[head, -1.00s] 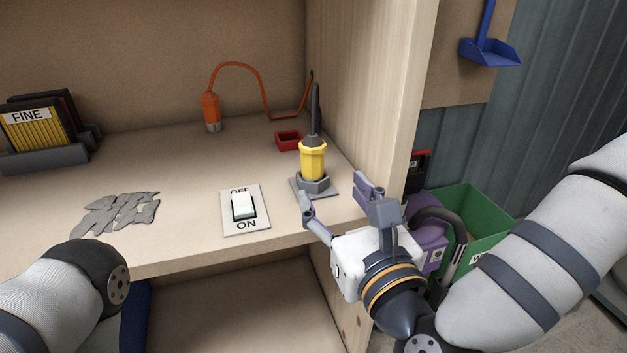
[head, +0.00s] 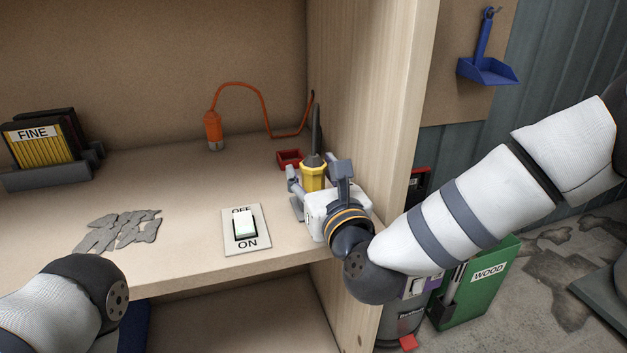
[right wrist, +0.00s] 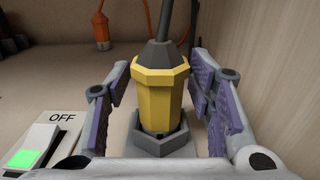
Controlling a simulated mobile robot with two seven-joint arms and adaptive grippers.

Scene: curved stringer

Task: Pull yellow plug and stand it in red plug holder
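The yellow plug (head: 313,174) stands upright in a grey socket base on the shelf, with a dark cable rising from its top. In the right wrist view the yellow plug (right wrist: 160,88) sits between the purple pads of my right gripper (right wrist: 160,100). Gaps show on both sides, so the fingers are open around it. In the head view my right gripper (head: 313,178) reaches over the shelf edge to the plug. The small red plug holder (head: 289,158) lies just behind and left of the plug; I see nothing in it. My left gripper is out of view; only my left arm shows.
A white rocker switch (head: 245,225) marked OFF and ON is left of the plug. An orange plug (head: 213,130) with a cord stands at the back. The wooden side wall (head: 370,120) is close on the right. Grey scraps (head: 118,231) lie on the left.

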